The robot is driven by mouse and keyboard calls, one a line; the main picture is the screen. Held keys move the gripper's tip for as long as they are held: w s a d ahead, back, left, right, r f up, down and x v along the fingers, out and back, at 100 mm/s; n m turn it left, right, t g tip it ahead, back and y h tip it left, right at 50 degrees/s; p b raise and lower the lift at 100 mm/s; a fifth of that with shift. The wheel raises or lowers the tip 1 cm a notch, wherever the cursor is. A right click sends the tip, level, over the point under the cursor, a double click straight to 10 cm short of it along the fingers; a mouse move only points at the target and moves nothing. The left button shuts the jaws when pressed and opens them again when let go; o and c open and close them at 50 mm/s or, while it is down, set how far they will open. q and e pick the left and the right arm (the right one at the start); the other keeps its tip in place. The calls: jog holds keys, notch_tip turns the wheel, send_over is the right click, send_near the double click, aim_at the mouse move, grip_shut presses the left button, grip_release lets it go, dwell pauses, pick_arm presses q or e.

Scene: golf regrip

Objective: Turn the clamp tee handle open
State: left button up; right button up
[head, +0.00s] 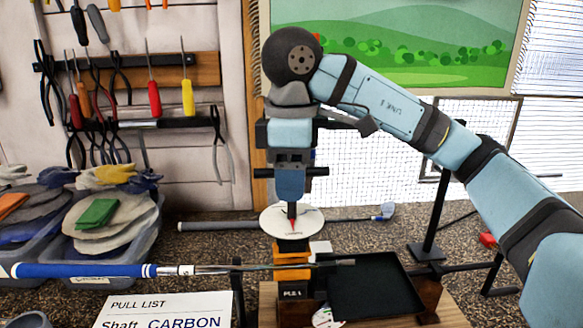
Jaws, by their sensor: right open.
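My right gripper (291,210) points straight down at the middle, its fingertips just above a round white dial plate (272,222). Seen edge-on, its fingers overlap; it is open. A small red mark shows on the plate below the fingertips. The plate sits above an orange clamp block (293,275) on a wooden base. I cannot make out the tee handle clearly; the gripper covers the plate's centre, and whether they touch is unclear. A golf club with a blue grip (80,271) lies level, its shaft running right to the clamp. My left gripper is not in view.
A black tray (395,300) lies right of the clamp. Another club (222,225) lies behind. A pull list card reading CARBON (165,310) stands in front left. Bins of gloves (128,245) are left, and a black stand (432,225) is right. Tools hang on the wall.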

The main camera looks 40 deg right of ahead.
pick_arm(q)
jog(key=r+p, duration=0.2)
jog(key=p, duration=0.1)
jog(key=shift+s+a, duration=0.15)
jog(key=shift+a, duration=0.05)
pick_arm(e)
notch_tip(320, 180, up, 14)
jog(key=shift+w, duration=0.15)
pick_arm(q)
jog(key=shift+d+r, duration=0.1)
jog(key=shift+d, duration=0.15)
pick_arm(e)
jog(key=shift+d+f, duration=0.1)
